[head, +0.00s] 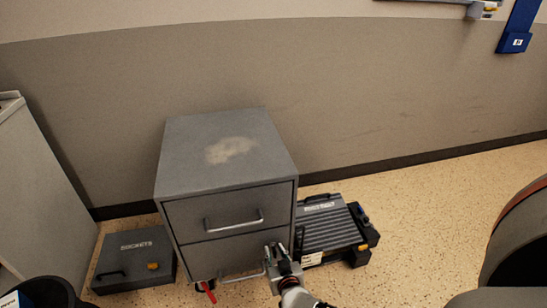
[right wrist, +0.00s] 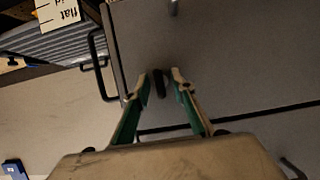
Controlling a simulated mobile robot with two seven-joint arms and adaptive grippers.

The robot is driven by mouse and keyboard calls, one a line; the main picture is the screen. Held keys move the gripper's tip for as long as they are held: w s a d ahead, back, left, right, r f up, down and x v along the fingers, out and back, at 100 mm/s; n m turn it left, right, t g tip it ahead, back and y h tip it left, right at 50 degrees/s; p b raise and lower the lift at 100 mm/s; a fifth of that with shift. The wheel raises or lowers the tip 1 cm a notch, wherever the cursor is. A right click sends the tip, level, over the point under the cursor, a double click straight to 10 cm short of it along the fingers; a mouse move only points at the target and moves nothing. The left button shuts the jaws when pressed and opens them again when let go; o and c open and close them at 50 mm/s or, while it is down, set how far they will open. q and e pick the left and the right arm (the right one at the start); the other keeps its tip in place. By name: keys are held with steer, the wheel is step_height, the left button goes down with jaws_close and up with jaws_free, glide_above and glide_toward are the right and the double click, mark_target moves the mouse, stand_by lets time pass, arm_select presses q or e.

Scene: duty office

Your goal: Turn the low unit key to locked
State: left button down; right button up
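The low unit is a grey two-drawer cabinet (head: 230,210) against the wall. In the right wrist view its grey front (right wrist: 240,60) fills the right side, with a dark gap between the drawers. A small dark upright piece, apparently the key (right wrist: 159,83), stands out from this front. My right gripper (head: 279,250) is at the right part of the lower drawer front. In the right wrist view its fingertips (right wrist: 163,80) stand apart, one on each side of the key, with narrow gaps showing. In the head view the key is hidden by the gripper. My left gripper is not in view.
A dark case marked SOCKETS (head: 135,260) lies left of the cabinet. A ribbed dark case (head: 330,230) lies close on its right. A red piece (head: 209,291) shows below the cabinet's front left. Drawer handles (head: 234,224) stick out.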

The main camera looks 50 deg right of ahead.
jaws_close()
